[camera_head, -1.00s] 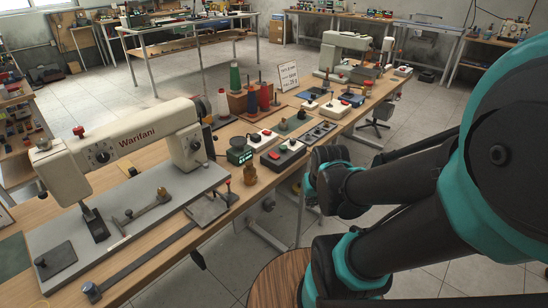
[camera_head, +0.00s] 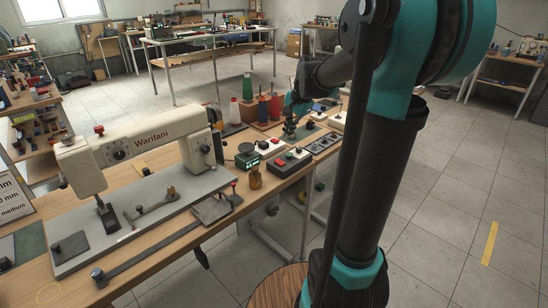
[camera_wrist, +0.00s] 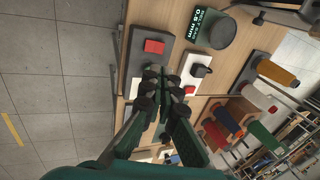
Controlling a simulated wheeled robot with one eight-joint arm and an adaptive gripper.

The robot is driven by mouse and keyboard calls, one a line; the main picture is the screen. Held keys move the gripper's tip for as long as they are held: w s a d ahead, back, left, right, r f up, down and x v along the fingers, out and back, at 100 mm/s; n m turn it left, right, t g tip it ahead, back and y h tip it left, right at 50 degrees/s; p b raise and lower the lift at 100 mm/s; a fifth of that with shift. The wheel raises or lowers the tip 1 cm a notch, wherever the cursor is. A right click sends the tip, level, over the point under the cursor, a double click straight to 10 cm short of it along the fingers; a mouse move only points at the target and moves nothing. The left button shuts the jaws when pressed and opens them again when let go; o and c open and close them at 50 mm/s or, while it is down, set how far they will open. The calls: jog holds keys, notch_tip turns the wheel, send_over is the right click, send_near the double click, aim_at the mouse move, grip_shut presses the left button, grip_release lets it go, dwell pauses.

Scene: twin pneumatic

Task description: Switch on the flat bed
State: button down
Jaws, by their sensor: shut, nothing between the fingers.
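The cream Warifani sewing machine (camera_head: 143,146) stands on its grey base plate (camera_head: 85,252) at the left of the head view. Right of it on the bench are a dark grey box with a red button (camera_head: 286,163) and a white box with a dark switch and red part (camera_head: 268,148). In the wrist view, the grey box shows its red button (camera_wrist: 154,46), and the white box has a black rocker (camera_wrist: 201,70). My gripper (camera_head: 289,130) is over the bench beside these boxes; its fingertips (camera_wrist: 164,80) are shut and empty. Contact with the boxes is unclear.
Thread cones (camera_head: 247,88) stand behind. The floor in front of the bench is clear.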

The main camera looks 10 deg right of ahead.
aim_at(277, 160)
jog(key=shift+w+a+r, duration=0.15)
jog(key=shift+w+r, duration=0.15)
jog(key=shift+w, duration=0.05)
jog(key=shift+f, duration=0.1)
jog(key=x, duration=1.4)
jog(key=shift+a, duration=0.1)
jog(key=shift+w+a+f+g+h, duration=0.25)
jog(key=shift+w+a+g+h, duration=0.1)
jog(key=shift+g, duration=0.15)
jog(key=shift+s+d, duration=0.1)
jog(key=shift+d, duration=0.05)
